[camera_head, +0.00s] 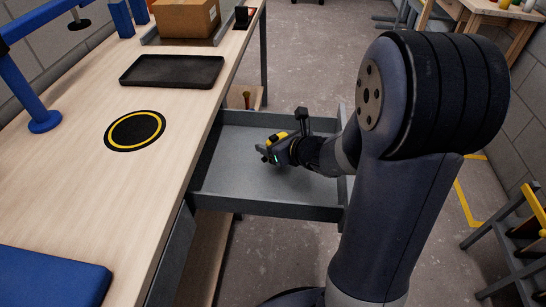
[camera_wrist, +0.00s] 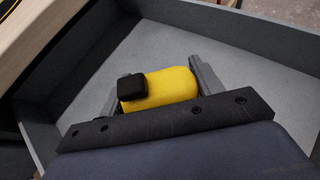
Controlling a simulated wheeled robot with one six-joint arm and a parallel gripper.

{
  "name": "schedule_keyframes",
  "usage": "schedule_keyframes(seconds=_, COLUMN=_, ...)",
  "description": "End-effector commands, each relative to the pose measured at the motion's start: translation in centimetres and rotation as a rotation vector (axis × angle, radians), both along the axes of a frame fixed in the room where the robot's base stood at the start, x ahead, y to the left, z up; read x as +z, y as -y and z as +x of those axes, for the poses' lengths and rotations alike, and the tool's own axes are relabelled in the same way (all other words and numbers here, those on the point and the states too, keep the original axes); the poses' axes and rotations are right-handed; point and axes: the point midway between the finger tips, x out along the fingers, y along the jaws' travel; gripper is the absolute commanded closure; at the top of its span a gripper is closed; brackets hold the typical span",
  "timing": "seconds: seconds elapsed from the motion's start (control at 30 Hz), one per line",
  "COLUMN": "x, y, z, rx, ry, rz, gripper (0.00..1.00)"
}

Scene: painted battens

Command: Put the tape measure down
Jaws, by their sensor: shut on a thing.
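The tape measure is yellow with a black part and sits between my gripper's two fingers in the wrist view (camera_wrist: 172,88). In the head view the tape measure (camera_head: 277,138) shows as a small yellow and black patch at the end of my arm. My gripper (camera_head: 268,151) is shut on it, inside the outline of the open grey drawer (camera_head: 225,172). The drawer's bare floor shows around the gripper. I cannot tell whether the tape measure touches the drawer floor.
The wooden workbench (camera_head: 70,185) lies to the left, with a black and yellow round mat (camera_head: 135,131), a black tray (camera_head: 172,71), a cardboard box (camera_head: 186,17) and a blue pad (camera_head: 50,279). The drawer's walls stand around my gripper. A step stool (camera_head: 515,245) is at the right.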

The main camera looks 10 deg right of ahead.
Motion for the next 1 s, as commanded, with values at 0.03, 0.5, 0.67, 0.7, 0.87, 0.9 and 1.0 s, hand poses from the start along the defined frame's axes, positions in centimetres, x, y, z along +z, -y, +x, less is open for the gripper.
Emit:
schedule_keyframes(seconds=0.03, x=-0.7, y=0.0, z=0.0, rx=0.0, ry=-0.001, rz=0.0, gripper=0.7)
schedule_keyframes(seconds=0.5, x=-3.6, y=0.0, z=0.0, rx=-0.001, ry=0.002, rz=-0.001, gripper=0.7)
schedule_keyframes(seconds=0.67, x=-4.0, y=0.0, z=0.0, rx=-0.001, ry=0.002, rz=-0.001, gripper=0.7)
schedule_keyframes(seconds=0.7, x=-4.1, y=0.0, z=0.0, rx=-0.001, ry=0.002, rz=-0.001, gripper=0.7)
schedule_keyframes(seconds=0.87, x=-4.0, y=0.0, z=0.0, rx=-0.001, ry=0.001, rz=-0.002, gripper=0.25)
schedule_keyframes(seconds=0.9, x=-4.0, y=0.0, z=0.0, rx=-0.001, ry=0.001, rz=-0.002, gripper=0.22)
schedule_keyframes(seconds=1.0, x=-4.0, y=0.0, z=0.0, rx=-0.001, ry=0.001, rz=-0.002, gripper=0.17)
